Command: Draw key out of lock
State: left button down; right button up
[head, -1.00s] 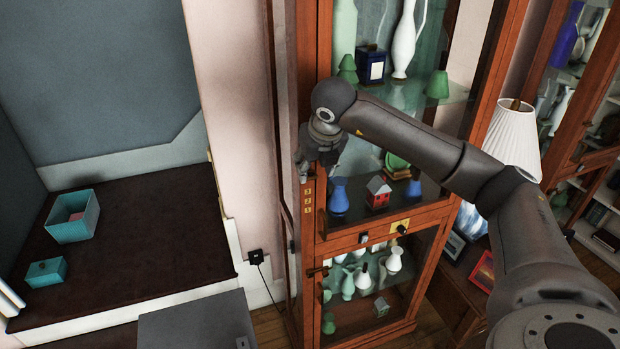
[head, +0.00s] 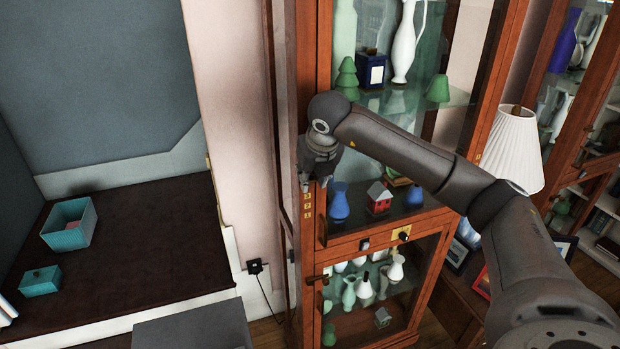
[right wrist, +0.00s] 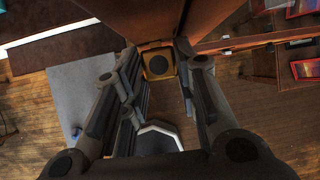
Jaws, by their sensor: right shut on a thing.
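My right gripper (head: 315,185) points down at the left front post of the wooden cabinet (head: 445,225), just above small gold numerals. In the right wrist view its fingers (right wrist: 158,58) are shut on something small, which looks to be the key. A square yellow piece (right wrist: 158,73) with a dark round centre shows between the tips. I cannot tell whether it is the key's head or a lock plate behind it, nor whether the key's shaft is in a lock. Another yellow plate (head: 397,233) with a black knob sits on the cabinet's middle rail. My left gripper is not in view.
Glass doors cover shelves of vases (head: 339,202), a red house (head: 379,198) and other ornaments close to the gripper. A pleated lamp (head: 513,150) stands right of the cabinet.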

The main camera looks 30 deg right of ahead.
grip_shut()
jog(key=shift+s+a+b, duration=0.2)
jog(key=shift+s+b, duration=0.3)
jog(key=shift+s, duration=0.3)
jog(key=shift+s+f, duration=0.1)
jog(key=shift+s, duration=0.1)
jog(key=shift+s+a+b, duration=0.25)
jog(key=shift+s+b, duration=0.25)
jog(key=shift+s, duration=0.45)
jog(key=shift+s+a+b, duration=0.25)
jog(key=shift+s+b, duration=0.2)
jog(key=shift+s, duration=0.5)
